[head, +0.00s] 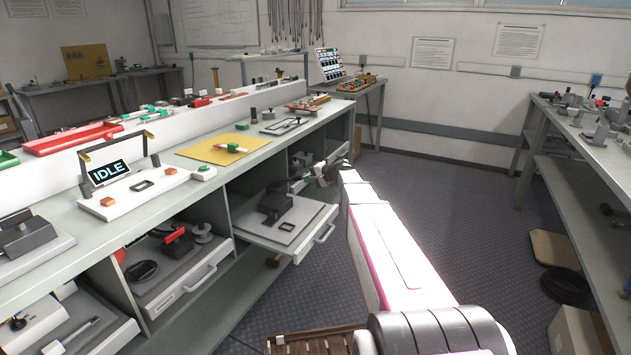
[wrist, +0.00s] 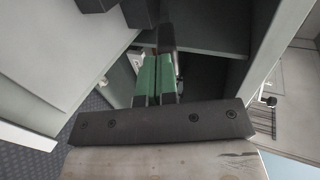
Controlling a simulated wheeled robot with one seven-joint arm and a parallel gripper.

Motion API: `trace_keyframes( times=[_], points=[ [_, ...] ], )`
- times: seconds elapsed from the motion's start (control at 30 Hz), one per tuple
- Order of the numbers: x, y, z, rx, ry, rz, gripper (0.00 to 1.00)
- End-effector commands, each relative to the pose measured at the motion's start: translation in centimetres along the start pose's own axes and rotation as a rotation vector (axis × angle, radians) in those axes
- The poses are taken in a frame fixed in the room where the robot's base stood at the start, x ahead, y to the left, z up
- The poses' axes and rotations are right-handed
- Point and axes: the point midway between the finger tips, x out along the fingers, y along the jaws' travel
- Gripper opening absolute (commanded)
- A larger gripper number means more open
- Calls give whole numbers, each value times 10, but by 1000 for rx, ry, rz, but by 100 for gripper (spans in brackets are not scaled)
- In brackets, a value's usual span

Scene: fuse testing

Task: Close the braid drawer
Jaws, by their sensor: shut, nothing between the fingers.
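One drawer (head: 257,236) stands pulled out from under the bench, with a handle on its front (head: 325,234). It holds a black device (head: 277,203) and a small black frame. My gripper (head: 312,176) is above the drawer's far side, near the bench's front edge; contact is unclear. In the wrist view my gripper (wrist: 156,75) has its green fingers shut together and empty. A pale drawer surface (wrist: 50,60) lies to their left there, and a dark compartment is beyond.
The bench top (head: 245,166) overhangs the drawers and carries a yellow mat and an IDLE display. A neighbouring drawer (head: 187,287) with spools is at left. Open floor (head: 440,205) lies to the right, before another bench (head: 590,160).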

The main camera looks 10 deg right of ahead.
Motion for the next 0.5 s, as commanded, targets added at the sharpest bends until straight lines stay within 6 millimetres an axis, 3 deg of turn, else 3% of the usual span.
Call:
trace_keyframes(
  times=[0.03, 0.3, 0.5],
  points=[
    [17, -7, -2, -1, -3, -2, 0],
    [98, -43, -3, -2, -4, -1, 0],
    [150, -66, -3, -1, -3, -1, 0]
  ],
)
